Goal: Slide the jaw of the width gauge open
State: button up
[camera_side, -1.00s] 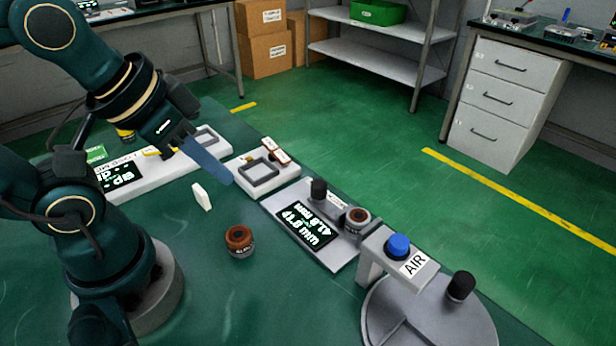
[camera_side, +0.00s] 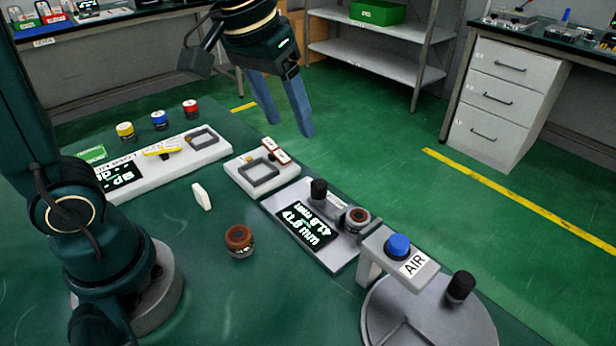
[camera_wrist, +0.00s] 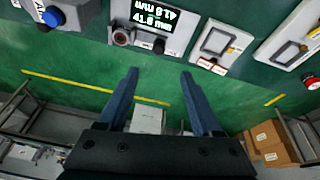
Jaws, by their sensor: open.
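The width gauge (camera_side: 308,228) is a grey plate with a dark display in the side view. Its lower line reads about 41.8 mm, and the upper line is hard to read. A black knob (camera_side: 318,189) stands at its far end, and a copper-coloured ringed part (camera_side: 357,217) sits at its right edge. My gripper (camera_side: 289,127) has blue fingers spread apart with nothing between them, in the air beyond and above the gauge. In the wrist view the gauge (camera_wrist: 150,18) is at the top, with its black knob (camera_wrist: 158,45), ahead of my open fingertips (camera_wrist: 160,74).
An AIR stand with a blue button (camera_side: 398,246) and round base is right of the gauge. A white tray (camera_side: 262,172) with a square frame is to its left. A loose brown-topped cylinder (camera_side: 239,240) and a white block (camera_side: 202,196) lie nearer on the green bench.

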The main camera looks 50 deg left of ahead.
jog(key=g, duration=0.2)
send_near(319, 183)
jog(key=shift+n+g, duration=0.3)
jog(key=shift+g, duration=0.5)
jog(key=f, duration=0.1)
jog(key=w+f, duration=0.1)
jog(key=f, duration=0.1)
jog(key=w+f, duration=0.1)
jog(key=f, duration=0.1)
jog(key=shift+s+f, duration=0.15)
jog(key=shift+f, duration=2.7)
grip_shut()
jog(key=shift+r, duration=0.1)
